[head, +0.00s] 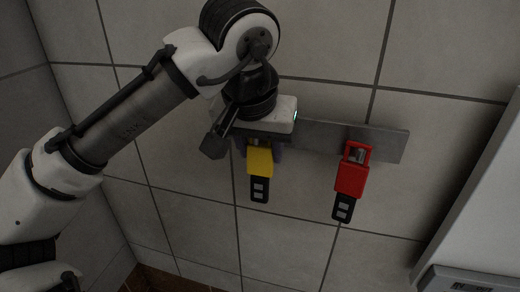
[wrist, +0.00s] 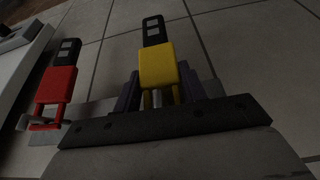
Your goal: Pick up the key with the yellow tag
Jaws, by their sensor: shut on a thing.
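The key with the yellow tag (head: 260,162) hangs at the left part of a grey wall strip, with its black end pointing down. In the wrist view the yellow tag (wrist: 157,66) is between my two dark fingers. My gripper (head: 262,152) is at the strip, with its fingers on both sides of the key. My gripper (wrist: 160,92) is shut on the key, just at the base of the yellow tag. The metal part of the key is mostly hidden by my gripper in the head view.
A key with a red tag (head: 351,180) hangs to the right on the same grey strip (head: 388,145); it shows at the left in the wrist view (wrist: 56,85). A pale cabinet (head: 480,215) stands at the right. The tiled wall below the keys is clear.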

